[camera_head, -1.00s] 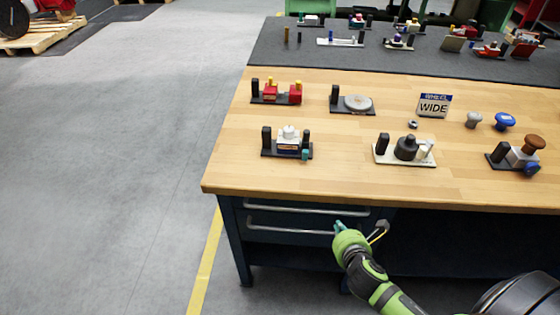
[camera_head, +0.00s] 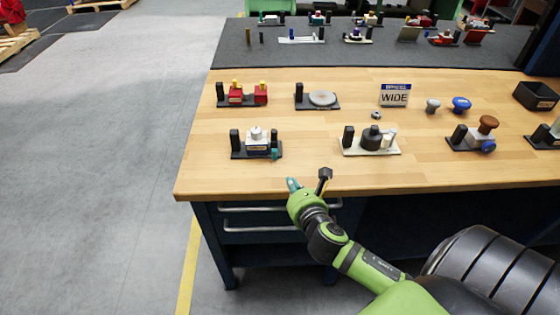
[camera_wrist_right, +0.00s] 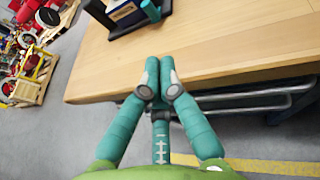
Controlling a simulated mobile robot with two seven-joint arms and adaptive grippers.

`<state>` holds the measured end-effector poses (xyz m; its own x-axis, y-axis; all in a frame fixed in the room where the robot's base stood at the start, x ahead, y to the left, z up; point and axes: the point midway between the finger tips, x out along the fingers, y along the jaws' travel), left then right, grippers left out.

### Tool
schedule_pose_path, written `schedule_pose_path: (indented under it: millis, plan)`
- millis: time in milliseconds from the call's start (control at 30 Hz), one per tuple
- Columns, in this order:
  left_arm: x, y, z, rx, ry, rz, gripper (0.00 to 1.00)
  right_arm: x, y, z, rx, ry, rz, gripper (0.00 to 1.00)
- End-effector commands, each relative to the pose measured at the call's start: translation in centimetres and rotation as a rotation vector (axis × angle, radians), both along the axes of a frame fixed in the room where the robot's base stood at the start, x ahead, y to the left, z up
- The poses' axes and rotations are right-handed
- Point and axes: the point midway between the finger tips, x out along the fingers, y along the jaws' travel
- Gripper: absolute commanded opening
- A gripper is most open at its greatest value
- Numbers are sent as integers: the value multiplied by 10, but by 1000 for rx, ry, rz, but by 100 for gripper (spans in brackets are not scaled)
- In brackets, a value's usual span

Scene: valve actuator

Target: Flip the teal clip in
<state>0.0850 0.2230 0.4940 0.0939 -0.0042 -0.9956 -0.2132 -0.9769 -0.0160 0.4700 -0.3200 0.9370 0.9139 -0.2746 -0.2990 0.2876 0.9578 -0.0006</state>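The teal clip (camera_head: 275,154) is a small piece at the front right corner of a dark-based device (camera_head: 257,141) at the front left of the wooden bench. The device also carries a black upright block and a white-topped body. The clip also shows at the top of the right wrist view (camera_wrist_right: 150,10), partly cut off by the frame. My right gripper (camera_head: 292,184) is at the bench's front edge, in front of the device and a little right of it, touching nothing. In the wrist view its teal fingers (camera_wrist_right: 159,80) are together and empty. My left gripper is not in view.
The wooden bench (camera_head: 225,178) has drawers with metal handles (camera_head: 265,228) under its front edge. A pale-based device (camera_head: 370,144) stands to the right of the clip's device. Red-block (camera_head: 242,95) and grey-disc (camera_head: 318,99) devices stand behind. Bare wood lies between the front devices.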

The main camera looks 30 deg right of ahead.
Motion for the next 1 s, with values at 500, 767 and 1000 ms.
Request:
schedule_pose_path:
  millis: [500, 767, 1000]
  plan:
    - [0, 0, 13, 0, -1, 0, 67, 90, -27, -20, 2, -1, -2, 0]
    - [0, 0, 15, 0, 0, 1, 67, 103, -30, -21, 1, 1, 0, 0]
    - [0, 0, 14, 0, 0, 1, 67, 103, -31, -21, 1, 1, 1, 0]
